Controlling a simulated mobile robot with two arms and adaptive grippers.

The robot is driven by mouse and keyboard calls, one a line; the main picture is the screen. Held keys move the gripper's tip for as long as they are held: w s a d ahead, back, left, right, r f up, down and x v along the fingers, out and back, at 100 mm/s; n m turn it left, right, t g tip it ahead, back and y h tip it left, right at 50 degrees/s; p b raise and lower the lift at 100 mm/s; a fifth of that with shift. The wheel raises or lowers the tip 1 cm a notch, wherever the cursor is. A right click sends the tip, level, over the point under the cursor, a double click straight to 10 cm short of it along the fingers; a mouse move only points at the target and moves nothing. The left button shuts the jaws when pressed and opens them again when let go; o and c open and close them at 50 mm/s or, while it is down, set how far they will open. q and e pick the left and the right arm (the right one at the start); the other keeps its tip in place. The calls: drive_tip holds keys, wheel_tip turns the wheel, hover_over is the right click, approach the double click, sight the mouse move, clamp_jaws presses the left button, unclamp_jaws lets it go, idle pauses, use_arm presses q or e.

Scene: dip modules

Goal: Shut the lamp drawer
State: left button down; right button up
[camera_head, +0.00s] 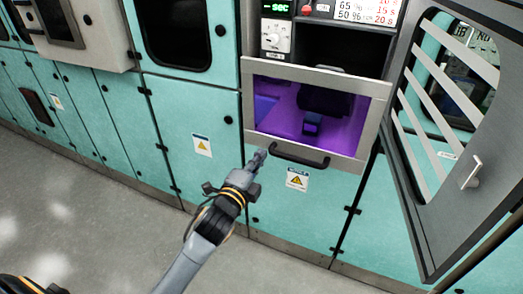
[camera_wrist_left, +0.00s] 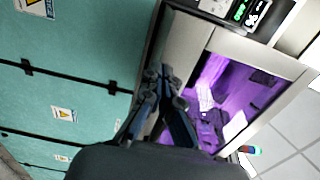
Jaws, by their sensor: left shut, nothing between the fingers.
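The lamp drawer (camera_head: 350,160) is in the right half of the head view. It has a pale metal frame, a window lit purple inside and a dark bar handle (camera_head: 299,155) at its lower edge. Its front appears to stand out from the cabinet, with a dark gap above it. In the left wrist view the drawer frame (camera_wrist_left: 199,47) is close, at the right. My left gripper (camera_head: 258,157) is shut and empty at the drawer's lower left corner, left of the handle; I cannot tell whether it touches. Its fingers also show in the left wrist view (camera_wrist_left: 165,80). My right gripper is out of view.
A grey door (camera_head: 432,225) with a slatted window hangs open right of the drawer. Teal cabinets (camera_head: 185,110) line the wall. A control panel with a dial (camera_head: 277,37) sits above the drawer. The grey floor (camera_head: 90,215) in front is clear.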

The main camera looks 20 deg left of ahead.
use_arm(q)
drive_tip(key=shift+w, duration=0.75)
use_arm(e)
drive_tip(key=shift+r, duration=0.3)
